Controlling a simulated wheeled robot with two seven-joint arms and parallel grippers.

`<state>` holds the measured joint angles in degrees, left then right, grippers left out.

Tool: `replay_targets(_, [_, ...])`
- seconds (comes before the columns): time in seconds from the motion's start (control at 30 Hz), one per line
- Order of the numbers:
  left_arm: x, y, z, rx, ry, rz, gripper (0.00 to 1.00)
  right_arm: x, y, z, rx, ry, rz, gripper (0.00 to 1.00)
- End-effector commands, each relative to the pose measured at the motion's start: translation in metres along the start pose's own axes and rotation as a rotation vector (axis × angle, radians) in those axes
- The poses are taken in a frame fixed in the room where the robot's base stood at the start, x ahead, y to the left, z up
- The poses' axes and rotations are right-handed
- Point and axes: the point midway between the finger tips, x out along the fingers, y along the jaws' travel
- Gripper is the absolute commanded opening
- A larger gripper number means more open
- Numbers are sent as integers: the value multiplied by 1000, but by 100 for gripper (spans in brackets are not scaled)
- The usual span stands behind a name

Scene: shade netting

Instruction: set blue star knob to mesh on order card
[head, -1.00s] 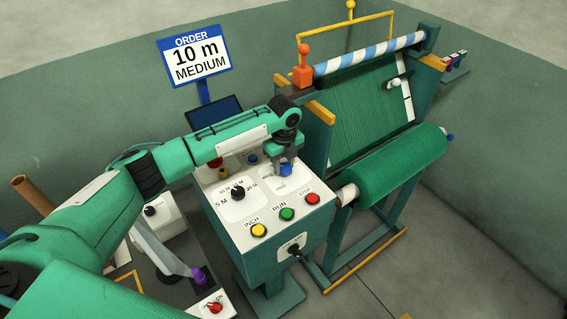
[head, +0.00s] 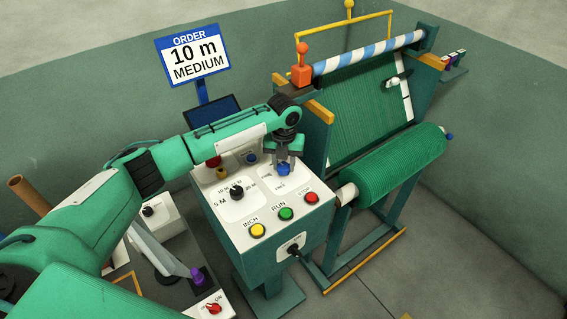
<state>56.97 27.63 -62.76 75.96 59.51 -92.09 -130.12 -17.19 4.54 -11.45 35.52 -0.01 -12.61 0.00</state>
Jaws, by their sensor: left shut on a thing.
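The order card (head: 193,60) stands behind the control box and reads "ORDER 10 m MEDIUM". The blue star knob (head: 284,169) sits on the top panel of the white control box (head: 250,212), on its right half. My left gripper (head: 284,160) points down over this knob and is shut on it. The knob's upper part is hidden between the fingers. Small mesh labels print beside the knob, partly covered and too small to read for sure, so its setting cannot be told. My right gripper is not in view.
The same panel carries a black length knob (head: 237,193), a yellow INCH button (head: 258,230), a green RUN button (head: 286,214) and a red STOP button (head: 311,197). A green netting roll (head: 395,170) is at the right. A red ON switch (head: 213,309) is at the bottom.

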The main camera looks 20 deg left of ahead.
Motion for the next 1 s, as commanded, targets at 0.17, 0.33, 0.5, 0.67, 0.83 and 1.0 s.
replay_targets(0.17, [1,-1,-1,33,1,0,12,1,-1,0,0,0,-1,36])
replay_targets(0.33, [1,-1,-1,40,1,0,12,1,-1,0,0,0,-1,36])
replay_targets(0.5, [1,-1,-1,40,2,0,12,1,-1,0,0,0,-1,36])
replay_targets(0.67, [1,0,-1,39,2,0,47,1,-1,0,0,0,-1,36])
replay_targets(0.83, [0,0,0,38,1,0,57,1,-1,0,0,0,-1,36])
replay_targets(1.0, [0,0,0,38,0,0,57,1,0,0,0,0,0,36])
